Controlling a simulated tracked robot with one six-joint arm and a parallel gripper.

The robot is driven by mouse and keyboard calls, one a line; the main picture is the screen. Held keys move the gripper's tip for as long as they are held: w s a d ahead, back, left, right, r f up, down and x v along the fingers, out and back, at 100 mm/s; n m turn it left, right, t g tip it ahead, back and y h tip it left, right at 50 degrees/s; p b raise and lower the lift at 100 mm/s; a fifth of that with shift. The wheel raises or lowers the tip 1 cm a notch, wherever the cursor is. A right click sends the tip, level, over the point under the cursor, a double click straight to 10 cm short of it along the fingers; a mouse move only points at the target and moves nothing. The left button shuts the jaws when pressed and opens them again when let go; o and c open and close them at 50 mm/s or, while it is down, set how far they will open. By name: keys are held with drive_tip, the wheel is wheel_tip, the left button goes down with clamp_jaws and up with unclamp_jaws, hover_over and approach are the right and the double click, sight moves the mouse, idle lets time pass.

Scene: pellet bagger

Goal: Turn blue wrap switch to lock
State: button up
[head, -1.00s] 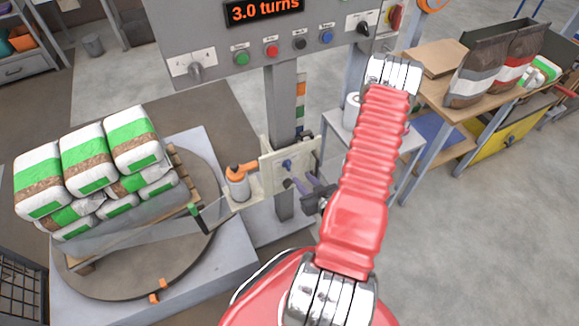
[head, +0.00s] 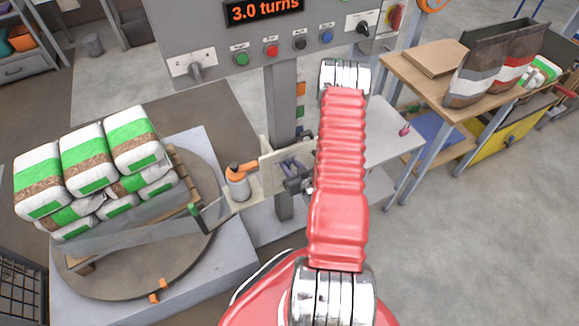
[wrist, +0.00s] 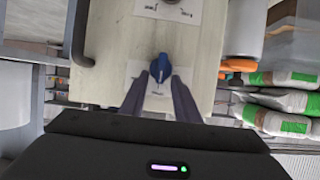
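The blue wrap switch (wrist: 161,72) is a small knob on a cream panel (wrist: 110,45), which also shows in the head view (head: 270,178). In the wrist view my gripper (wrist: 160,82) is open, its two dark blue fingers on either side of the knob with narrow gaps. Whether the fingers touch it I cannot tell. A printed label lies behind the knob, mostly hidden. In the head view my gripper (head: 291,167) is up against the front of the panel and hides the switch.
An orange-topped cylinder (head: 238,185) stands left of the panel. A turntable (head: 120,285) with stacked bags is further left. The control box (head: 270,50) is above.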

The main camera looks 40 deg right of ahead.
drive_tip(key=shift+c, duration=0.4)
clamp_jaws()
drive_tip(key=shift+d+r, duration=0.1)
idle(0.3)
drive_tip(key=m+y, duration=0.1)
drive_tip(key=d+m+y, duration=0.1)
drive_tip(key=m, duration=0.1)
drive_tip(key=shift+s+t, duration=0.1)
drive_tip(key=shift+t, duration=0.3)
drive_tip(key=m, duration=0.1)
drive_tip(key=m+t+y, duration=0.1)
drive_tip(key=shift+s+d+f+m+y, duration=0.1)
drive_tip(key=shift+d+f+m+y, duration=0.2)
drive_tip(key=shift+f, duration=0.1)
drive_tip(key=shift+d+f+m+t+y, duration=0.15)
drive_tip(key=shift+f+m+t+y, duration=0.15)
drive_tip(key=shift+m, duration=0.4)
drive_tip(key=shift+d+f+m+t+y, duration=0.1)
drive_tip(key=shift+d+m+t+y, duration=0.1)
drive_tip(key=shift+m+y, duration=0.35)
drive_tip(key=shift+m, duration=0.25)
drive_tip(key=shift+o, duration=0.4)
unclamp_jaws()
